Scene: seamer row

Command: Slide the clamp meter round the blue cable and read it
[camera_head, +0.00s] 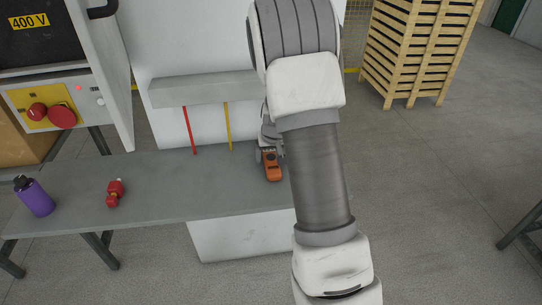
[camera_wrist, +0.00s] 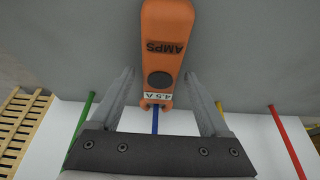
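The orange clamp meter (camera_wrist: 166,35) lies between the two fingers of my gripper (camera_wrist: 160,74) in the wrist view. Its label reads AMPS and its small display reads 4.5 A. A gap shows between each finger and the meter, so my gripper looks open. The blue cable (camera_wrist: 155,122) runs from the meter's jaw end. I cannot tell whether the jaws are round the cable. In the head view the meter (camera_head: 271,165) is at the bench's right part, with my gripper (camera_head: 268,138) partly hidden behind it and my arm. The blue cable is hidden there.
A red cable (camera_head: 189,130) and a yellow cable (camera_head: 228,126) rise from the grey bench (camera_head: 160,185). A green cable (camera_wrist: 82,125) is beside the blue one. A purple bottle (camera_head: 34,195) and a red item (camera_head: 114,192) stand left. Stacked pallets (camera_head: 415,50) are behind right.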

